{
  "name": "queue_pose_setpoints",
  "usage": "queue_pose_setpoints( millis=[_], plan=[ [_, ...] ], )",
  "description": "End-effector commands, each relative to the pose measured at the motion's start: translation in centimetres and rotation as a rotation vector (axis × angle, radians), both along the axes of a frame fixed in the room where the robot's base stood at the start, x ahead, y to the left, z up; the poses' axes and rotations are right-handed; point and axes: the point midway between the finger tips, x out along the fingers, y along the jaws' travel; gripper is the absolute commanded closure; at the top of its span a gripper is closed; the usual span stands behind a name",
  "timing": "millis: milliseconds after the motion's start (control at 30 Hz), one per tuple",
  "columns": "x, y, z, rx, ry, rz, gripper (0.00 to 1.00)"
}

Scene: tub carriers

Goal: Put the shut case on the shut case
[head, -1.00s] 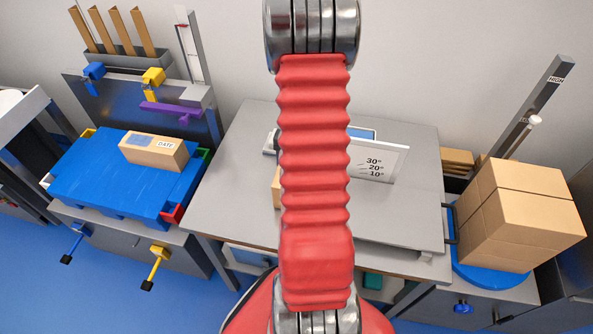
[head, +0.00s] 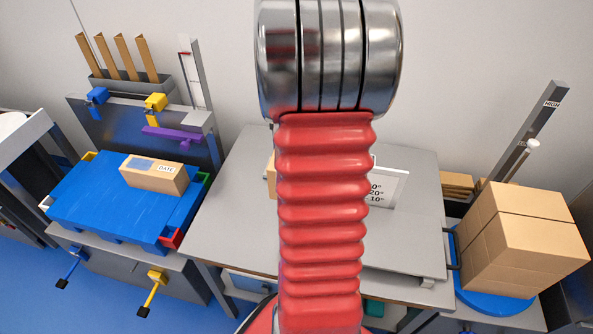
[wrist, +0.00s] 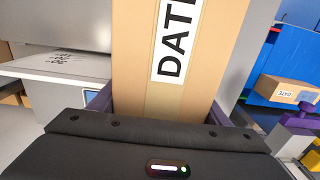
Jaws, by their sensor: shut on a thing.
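My gripper (wrist: 160,108) is shut on a shut cardboard case (wrist: 215,50) with tape and a white "DATE" label, filling the middle of the wrist view. In the head view my arm hides the gripper and most of this case; a small tan patch (head: 271,175) shows left of the arm above the grey table. Another shut case (head: 154,174) with a "DATE" label lies on the blue platform (head: 85,195) at the left. It also shows at the right of the wrist view (wrist: 284,91), apart from the held case.
The grey table (head: 235,210) is in the middle, with an angle-marked plate (head: 385,190) on it.

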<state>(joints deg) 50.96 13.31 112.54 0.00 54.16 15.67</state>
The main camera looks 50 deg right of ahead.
Motion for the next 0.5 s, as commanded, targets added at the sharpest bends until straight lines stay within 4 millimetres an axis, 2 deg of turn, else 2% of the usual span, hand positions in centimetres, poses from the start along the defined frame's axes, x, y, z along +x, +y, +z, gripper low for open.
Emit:
queue_pose_setpoints(
  millis=[33,200,500],
  plan=[
    [0.1,-0.2,1.3,-0.007,-0.005,0.0,0.92],
    [0.1,-0.1,4.8,-0.007,-0.005,0.0,0.92],
    [0.1,-0.1,9.1,-0.005,-0.004,0.0,0.92]
  ],
)
